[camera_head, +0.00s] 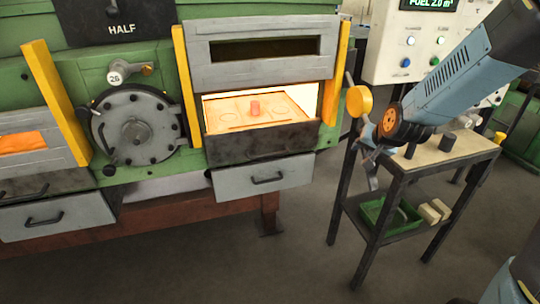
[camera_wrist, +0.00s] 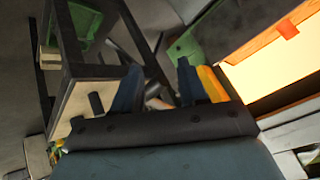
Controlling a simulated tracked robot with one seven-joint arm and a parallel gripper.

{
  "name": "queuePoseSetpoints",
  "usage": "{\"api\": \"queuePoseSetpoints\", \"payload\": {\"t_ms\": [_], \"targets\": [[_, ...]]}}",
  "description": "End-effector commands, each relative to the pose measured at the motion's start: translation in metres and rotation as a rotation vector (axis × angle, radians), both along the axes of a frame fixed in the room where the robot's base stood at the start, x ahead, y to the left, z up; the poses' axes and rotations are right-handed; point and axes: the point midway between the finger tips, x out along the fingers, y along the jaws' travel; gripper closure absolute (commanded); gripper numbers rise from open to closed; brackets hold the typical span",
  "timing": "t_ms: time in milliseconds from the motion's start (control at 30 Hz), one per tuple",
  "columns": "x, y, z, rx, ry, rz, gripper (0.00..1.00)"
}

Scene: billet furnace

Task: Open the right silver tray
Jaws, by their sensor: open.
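The right silver tray (camera_head: 250,190) is a grey metal drawer front with a dark bar handle (camera_head: 268,180), below the right furnace opening in the head view. It looks pushed in. My gripper (camera_head: 366,150) is to the right of the tray, beside the small work table, apart from the handle. The gripper is partly hidden by my arm in the head view. In the wrist view its two dark fingers (camera_wrist: 158,85) are spread with nothing held between them. The tray handle cannot be made out in the wrist view.
The glowing right furnace opening (camera_head: 215,102) holds a small reddish block (camera_head: 254,107) above the tray. A left silver tray (camera_head: 60,228) has a similar handle. The work table (camera_head: 430,160) bears dark cylinders, with a green bin (camera_head: 385,222) below. Floor before the right tray is clear.

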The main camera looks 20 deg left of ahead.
Motion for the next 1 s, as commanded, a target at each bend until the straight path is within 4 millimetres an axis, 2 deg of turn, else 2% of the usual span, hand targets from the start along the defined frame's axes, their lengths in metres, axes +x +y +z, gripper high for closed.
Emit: {"api": "queuePoseSetpoints", "payload": {"t_ms": [33, 200, 500, 800, 1000], "targets": [[0.003, 0.011, -0.012, 0.034, 0.007, 0.011, 0.58], [0.015, 0.045, -0.044, 0.166, 0.013, 0.023, 0.58], [0.023, 0.110, -0.092, 0.477, 0.040, 0.029, 0.58], [0.018, 0.167, -0.117, 0.844, 0.095, -0.003, 0.58], [0.014, 0.187, -0.119, 1.035, 0.124, -0.035, 0.58]]}}
